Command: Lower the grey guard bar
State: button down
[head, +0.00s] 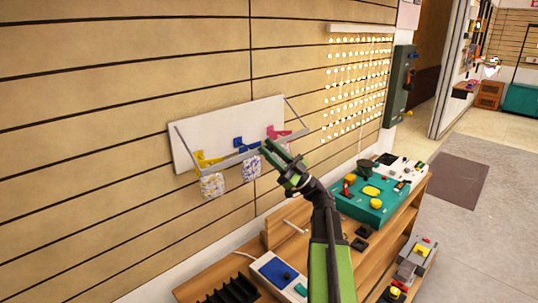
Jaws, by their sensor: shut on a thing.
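The grey guard bar (229,161) runs across the front of a white board (220,122) on the slatted wall. Thin side arms join it to the board at both ends. It sits out from the board, around the height of its lower edge. Yellow (207,159), blue (243,144) and pink (279,132) hooks show at the board, just above or behind the bar. My green and black gripper (269,148) is at the bar right of its middle, shut on it. The fingertips' exact contact is too small to see clearly.
Patterned pieces (212,185) (251,167) hang below the bar. A wooden bench (290,250) stands below right, bearing a teal box (375,200), a blue-and-white box (278,272) and a black rack (232,292). A lit bulb panel (357,85) is on the wall. Floor at right is open.

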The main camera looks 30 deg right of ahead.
jog(key=shift+w+a+f, duration=0.15)
jog(key=shift+w+f, duration=0.25)
jog(key=shift+f, duration=0.1)
jog(key=shift+b, duration=0.35)
jog(key=shift+a+f+g, duration=0.1)
jog(key=shift+g, duration=0.2)
jog(key=c, duration=1.2)
grip_release()
jog(key=shift+s, duration=0.1)
jog(key=b+v, duration=1.1)
jog(key=v, duration=0.6)
jog(key=shift+s+f, duration=0.15)
